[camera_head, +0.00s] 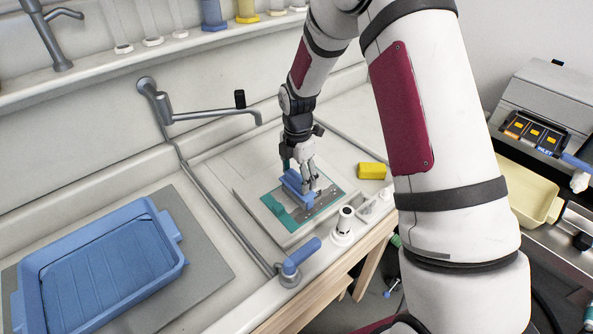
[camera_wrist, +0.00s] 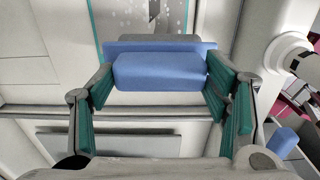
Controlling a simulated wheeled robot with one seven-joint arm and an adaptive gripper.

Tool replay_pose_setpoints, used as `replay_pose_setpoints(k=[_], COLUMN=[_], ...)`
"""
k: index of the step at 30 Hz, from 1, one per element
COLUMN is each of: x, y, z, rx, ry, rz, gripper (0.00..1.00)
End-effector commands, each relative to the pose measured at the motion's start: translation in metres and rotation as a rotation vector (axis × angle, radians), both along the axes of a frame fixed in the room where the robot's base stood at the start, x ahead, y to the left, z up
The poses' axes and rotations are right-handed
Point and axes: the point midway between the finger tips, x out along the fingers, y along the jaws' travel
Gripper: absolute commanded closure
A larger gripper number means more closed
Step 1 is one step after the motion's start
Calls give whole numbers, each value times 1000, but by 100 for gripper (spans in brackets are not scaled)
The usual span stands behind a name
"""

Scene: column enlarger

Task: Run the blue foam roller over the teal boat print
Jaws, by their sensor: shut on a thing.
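My gripper (camera_head: 307,180) is shut on the blue foam roller (camera_head: 293,187), low over the print. In the wrist view the roller (camera_wrist: 160,71) lies crosswise between the teal-padded fingers of my gripper (camera_wrist: 160,80). The teal boat print (camera_head: 328,197) lies flat on a pale board in the sink area, with teal and grey parts showing. My gripper and the roller hide its middle. I cannot tell whether the roller touches the print. In the wrist view, a speckled grey part and a teal edge of the print (camera_wrist: 101,22) show beyond the roller.
A yellow sponge-like block (camera_head: 372,171) sits right of the print. A white bottle-like piece (camera_head: 344,222) and a blue-handled lever (camera_head: 300,256) stand at the front edge. A large blue tray (camera_head: 172,226) is at left. A swing tap (camera_head: 215,115) reaches in behind the board.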

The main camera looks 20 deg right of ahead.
Motion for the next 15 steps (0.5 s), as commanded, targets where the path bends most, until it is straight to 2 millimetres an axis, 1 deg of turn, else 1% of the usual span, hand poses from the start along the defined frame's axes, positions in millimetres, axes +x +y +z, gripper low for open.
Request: replay_pose_setpoints(k=[12, 15], x=[1, 0], y=[0, 0], z=[0, -4], rx=[0, 0], ry=[0, 1], rz=[-1, 0], gripper=[80, 80])
